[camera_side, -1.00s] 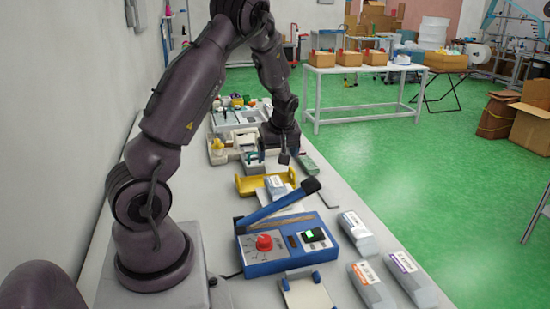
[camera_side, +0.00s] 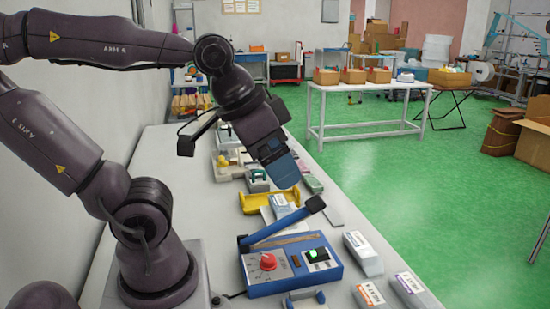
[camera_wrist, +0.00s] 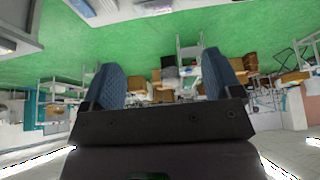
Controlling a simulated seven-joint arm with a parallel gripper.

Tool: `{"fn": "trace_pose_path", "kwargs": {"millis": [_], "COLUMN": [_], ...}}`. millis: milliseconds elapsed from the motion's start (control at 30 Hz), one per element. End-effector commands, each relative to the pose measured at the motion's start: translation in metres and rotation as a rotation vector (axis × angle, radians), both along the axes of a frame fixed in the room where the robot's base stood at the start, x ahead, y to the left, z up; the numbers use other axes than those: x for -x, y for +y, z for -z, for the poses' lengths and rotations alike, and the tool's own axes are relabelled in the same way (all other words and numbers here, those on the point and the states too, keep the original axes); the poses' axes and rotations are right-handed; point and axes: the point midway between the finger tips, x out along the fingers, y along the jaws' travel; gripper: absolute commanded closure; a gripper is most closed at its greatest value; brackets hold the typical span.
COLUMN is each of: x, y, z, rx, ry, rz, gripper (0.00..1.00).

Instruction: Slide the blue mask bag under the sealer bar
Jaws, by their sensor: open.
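The sealer (camera_side: 318,272) is a blue box with a red knob and a small green display on the bench. Its blue sealer bar (camera_side: 280,229) is raised at a slant, with a black handle end. A pale bag with a bluish label (camera_side: 279,201) stands at the yellow holder behind the sealer; I cannot tell for sure that it is the blue mask bag. My gripper (camera_side: 284,180) is up in the air above that holder, pointing down and tilted. In the wrist view its two blue fingers (camera_wrist: 162,68) are apart with nothing between them.
The yellow holder (camera_side: 250,205) stands behind the sealer. Several pale bags, one of them a grey one (camera_side: 363,254), lie along the bench's right edge. A small stand (camera_side: 305,301) is in front of the sealer. Bins and small items fill the bench's far end.

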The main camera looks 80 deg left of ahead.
Motion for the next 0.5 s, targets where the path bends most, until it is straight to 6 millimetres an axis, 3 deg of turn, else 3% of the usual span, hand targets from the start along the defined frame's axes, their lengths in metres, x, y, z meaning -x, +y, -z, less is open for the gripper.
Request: {"fn": "trace_pose_path", "kwargs": {"millis": [333,367,500], "x": [0.0013,0.0013,0.0006], "y": [-0.0009,-0.0008,0.0048], "z": [-0.0002,-0.0002,0.0017], "rx": [-0.005,-0.005,-0.004], "ry": [-0.002,-0.003,0.007], "rz": [0.009,0.009,-0.02], "gripper": [0.16,0.11,0.11]}}
